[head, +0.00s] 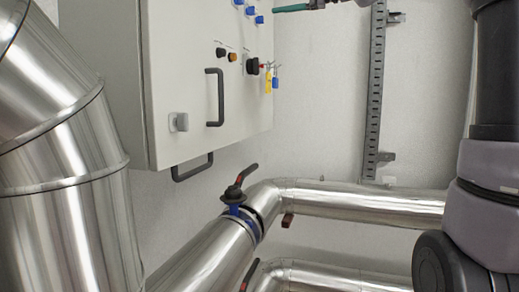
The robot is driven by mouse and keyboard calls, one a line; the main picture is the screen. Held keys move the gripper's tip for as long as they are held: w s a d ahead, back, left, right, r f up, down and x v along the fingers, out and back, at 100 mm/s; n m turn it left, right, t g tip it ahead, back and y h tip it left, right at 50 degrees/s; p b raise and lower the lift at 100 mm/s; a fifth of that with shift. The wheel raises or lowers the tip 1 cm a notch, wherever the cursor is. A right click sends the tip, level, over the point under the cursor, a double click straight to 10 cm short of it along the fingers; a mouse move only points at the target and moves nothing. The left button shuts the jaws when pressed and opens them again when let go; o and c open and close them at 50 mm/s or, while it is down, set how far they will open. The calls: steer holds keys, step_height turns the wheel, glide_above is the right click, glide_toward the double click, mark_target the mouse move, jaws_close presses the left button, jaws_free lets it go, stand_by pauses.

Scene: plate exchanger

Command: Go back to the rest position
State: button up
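My gripper is not in view. Only links of my arm show, dark and grey, along the right edge of the head view, in front of the wall and the right end of the silver pipes. Whether my gripper holds anything cannot be seen.
A grey control cabinet (178,75) with a black handle (214,97) juts out at upper left. A large silver duct (65,215) fills the left. A slotted rail (375,95) is on the wall.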

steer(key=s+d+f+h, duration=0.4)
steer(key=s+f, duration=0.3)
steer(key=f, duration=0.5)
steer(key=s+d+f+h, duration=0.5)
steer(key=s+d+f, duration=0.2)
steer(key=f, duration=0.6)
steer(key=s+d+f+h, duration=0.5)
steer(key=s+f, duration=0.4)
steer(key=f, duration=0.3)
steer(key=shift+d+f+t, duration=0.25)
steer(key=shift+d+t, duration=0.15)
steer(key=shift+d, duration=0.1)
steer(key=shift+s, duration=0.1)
